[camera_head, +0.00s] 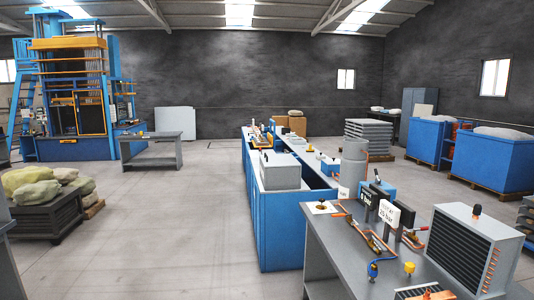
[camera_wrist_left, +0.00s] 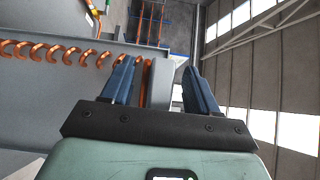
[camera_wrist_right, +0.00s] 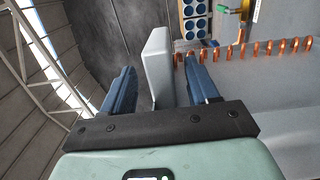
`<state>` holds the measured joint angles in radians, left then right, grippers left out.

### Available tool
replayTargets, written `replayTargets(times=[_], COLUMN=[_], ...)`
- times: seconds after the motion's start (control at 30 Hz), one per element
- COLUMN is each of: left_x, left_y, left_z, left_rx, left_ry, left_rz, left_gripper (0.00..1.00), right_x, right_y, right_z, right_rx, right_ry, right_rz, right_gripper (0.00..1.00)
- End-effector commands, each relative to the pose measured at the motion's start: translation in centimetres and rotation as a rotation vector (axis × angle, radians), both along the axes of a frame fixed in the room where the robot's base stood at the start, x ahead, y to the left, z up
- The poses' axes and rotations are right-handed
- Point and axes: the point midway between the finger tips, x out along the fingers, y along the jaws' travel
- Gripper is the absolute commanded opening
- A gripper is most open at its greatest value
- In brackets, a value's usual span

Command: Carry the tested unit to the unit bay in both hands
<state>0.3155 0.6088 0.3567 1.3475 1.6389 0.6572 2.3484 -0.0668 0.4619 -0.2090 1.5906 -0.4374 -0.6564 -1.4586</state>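A finned coil unit (camera_head: 458,244) in a grey casing stands upright at the right of the grey bench, with copper bends along its near edge and a dark cap on top. My left gripper (camera_wrist_left: 158,62) is open in the left wrist view, with a grey end flange (camera_wrist_left: 163,85) and a copper pipe between its fingers. My right gripper (camera_wrist_right: 160,66) is open in the right wrist view, with a grey flange (camera_wrist_right: 157,62) between its fingers. Gaps show beside both flanges. Neither gripper shows in the head view. I cannot tell which place is the unit bay.
The grey bench (camera_head: 340,262) also carries tools, a gauge fitting (camera_head: 373,270) and a "20 bar" sign (camera_head: 397,217). A long blue workbench (camera_head: 283,235) stands behind it. Open floor (camera_head: 180,220) lies to the left. Blue bins (camera_head: 490,160) stand at the back right.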

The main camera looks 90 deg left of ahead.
Motion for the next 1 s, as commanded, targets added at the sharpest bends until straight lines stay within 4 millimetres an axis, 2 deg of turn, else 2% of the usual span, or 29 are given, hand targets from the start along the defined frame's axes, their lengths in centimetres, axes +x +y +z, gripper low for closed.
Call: replayTargets(times=[0.17,0.2,0.3,0.5,0.53,0.6,1.0], left_x=[0.0,0.0,0.0,0.0,0.0,0.0,0.0], left_y=[0.0,0.0,0.0,0.0,0.2,0.2,0.0], left_z=[0.0,0.0,0.0,0.0,-1.0,-0.8,-0.2], left_rx=[0.0,0.0,0.0,0.001,0.007,0.006,0.002], left_ry=[0.0,0.0,0.0,0.001,0.019,0.016,0.005], left_rz=[0.001,0.001,0.001,0.001,0.005,0.004,0.002], left_gripper=[0.6,0.63,0.9,0.9,0.9,0.9,0.9], right_x=[0.0,0.0,0.0,0.0,-0.1,-0.1,0.0], right_y=[0.0,0.0,0.0,-0.1,-0.1,-0.1,0.0], right_z=[-0.2,-0.2,-0.2,-0.2,-1.3,-1.2,-0.6], right_rx=[0.0,0.0,0.001,0.001,-0.001,-0.001,0.002], right_ry=[0.005,0.005,0.005,0.005,0.031,0.028,0.014], right_rz=[0.0,0.0,-0.001,-0.001,-0.002,-0.002,-0.001], right_gripper=[0.6,0.6,0.6,0.6,0.7,0.9,0.9])
